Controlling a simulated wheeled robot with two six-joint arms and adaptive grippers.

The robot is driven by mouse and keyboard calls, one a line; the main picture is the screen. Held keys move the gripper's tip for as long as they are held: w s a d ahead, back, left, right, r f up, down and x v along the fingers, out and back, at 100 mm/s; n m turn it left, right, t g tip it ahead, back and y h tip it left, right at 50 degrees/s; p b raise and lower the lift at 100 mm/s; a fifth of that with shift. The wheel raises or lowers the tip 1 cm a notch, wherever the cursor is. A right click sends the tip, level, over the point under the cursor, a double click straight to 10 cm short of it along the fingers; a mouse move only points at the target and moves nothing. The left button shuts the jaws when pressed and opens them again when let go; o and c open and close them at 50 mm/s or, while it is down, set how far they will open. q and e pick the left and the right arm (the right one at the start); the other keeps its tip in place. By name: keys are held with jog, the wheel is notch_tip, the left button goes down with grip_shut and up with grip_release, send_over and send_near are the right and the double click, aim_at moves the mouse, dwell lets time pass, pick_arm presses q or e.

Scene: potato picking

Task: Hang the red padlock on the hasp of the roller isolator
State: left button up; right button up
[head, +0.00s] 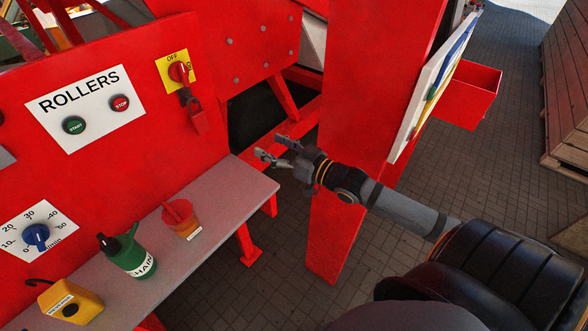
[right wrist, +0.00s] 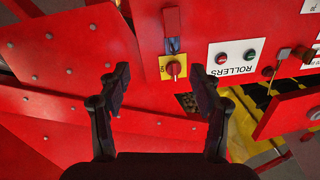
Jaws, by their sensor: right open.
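The roller isolator (head: 179,71) is a red rotary switch on a yellow plate marked OFF, on the red panel. Its dark hasp (head: 186,94) is just below it. The red padlock (head: 198,120) hangs at the hasp, body down, with nothing gripping it. The right wrist view shows the scene upside down, with the isolator (right wrist: 173,69) near the middle and the padlock (right wrist: 172,20) above it. My right gripper (head: 264,160) is open and empty, apart from the padlock, to its lower right in the head view. My left gripper is not in view.
A red post (head: 365,95) stands behind my right arm. The space between gripper and padlock looks clear.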

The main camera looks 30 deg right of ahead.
jog(key=s+d+f+n+y, duration=0.1)
jog(key=s+d+f, duration=0.1)
jog(key=d+f, duration=0.3)
jog(key=shift+f+g, duration=0.3)
jog(key=shift+f, duration=1.9)
jog(key=shift+s, duration=0.1)
